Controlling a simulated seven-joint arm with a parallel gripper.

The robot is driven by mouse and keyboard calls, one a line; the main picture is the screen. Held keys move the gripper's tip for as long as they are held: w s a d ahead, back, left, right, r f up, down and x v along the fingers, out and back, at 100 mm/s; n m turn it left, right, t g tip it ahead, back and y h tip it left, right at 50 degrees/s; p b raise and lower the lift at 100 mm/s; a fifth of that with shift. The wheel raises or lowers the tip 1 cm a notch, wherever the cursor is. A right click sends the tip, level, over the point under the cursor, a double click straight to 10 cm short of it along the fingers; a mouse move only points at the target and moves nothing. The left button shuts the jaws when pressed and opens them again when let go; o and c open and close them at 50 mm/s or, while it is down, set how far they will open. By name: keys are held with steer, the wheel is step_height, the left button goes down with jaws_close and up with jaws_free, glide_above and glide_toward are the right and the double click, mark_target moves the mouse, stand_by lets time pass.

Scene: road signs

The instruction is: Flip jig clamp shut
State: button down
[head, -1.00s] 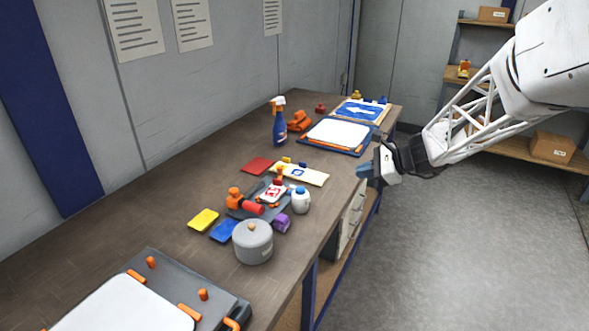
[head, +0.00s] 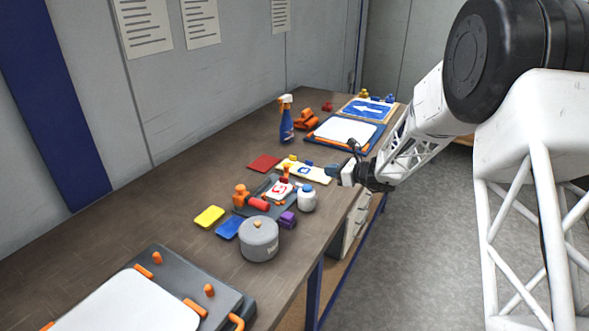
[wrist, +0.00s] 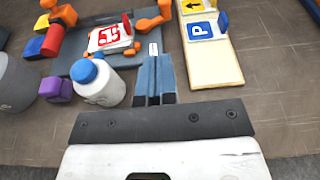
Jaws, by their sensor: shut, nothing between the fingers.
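The grey jig plate (head: 262,184) lies on the bench and also shows in the wrist view (wrist: 72,66). A white card with a red mark (head: 279,189) rests on it, also in the wrist view (wrist: 108,37). An orange block with a red cylinder (head: 258,204) is at the plate's left side. An orange arm-like part (wrist: 152,23) is at its right side. I cannot tell surely which is the clamp's lever. My gripper (head: 331,170) is shut and empty, to the right of the jig; its blue fingers (wrist: 155,62) point toward the plate's right edge.
A white bottle with a blue cap (wrist: 97,82) stands close left of my fingers. A purple block (head: 287,220) and grey pot (head: 258,241) are nearer the front. A pale board with sign tiles (wrist: 214,64) lies to the right.

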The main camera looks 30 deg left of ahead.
mark_target(285, 166)
steer(key=shift+w+a+f+m, duration=0.3)
steer(key=shift+a+f, duration=0.25)
steer(key=shift+a, duration=0.05)
steer(key=shift+x, duration=7.05)
steer(key=shift+w+a+r+n+g, duration=0.1)
steer(key=shift+w+a+n+g, duration=0.1)
steer(key=shift+n+g, duration=0.4)
steer(key=n+g, duration=0.1)
steer(key=g, duration=0.1)
steer(key=a+n+g, duration=0.1)
steer(key=n+g, duration=0.1)
steer(key=shift+w+a+h, duration=0.1)
steer(key=shift+a+h, duration=0.05)
steer(key=shift+h, duration=0.25)
steer(key=n+g+h, duration=0.1)
steer(key=g, duration=0.1)
steer(key=a+n+g+h, duration=0.1)
steer(key=n, duration=0.1)
steer(key=n+g+h, duration=0.1)
steer(key=n+g, duration=0.1)
steer(key=shift+s+a+g, duration=0.3)
steer(key=shift+a, duration=0.1)
steer(key=shift+s+a, duration=0.15)
steer(key=shift+x, duration=0.75)
steer(key=shift+r, duration=0.2)
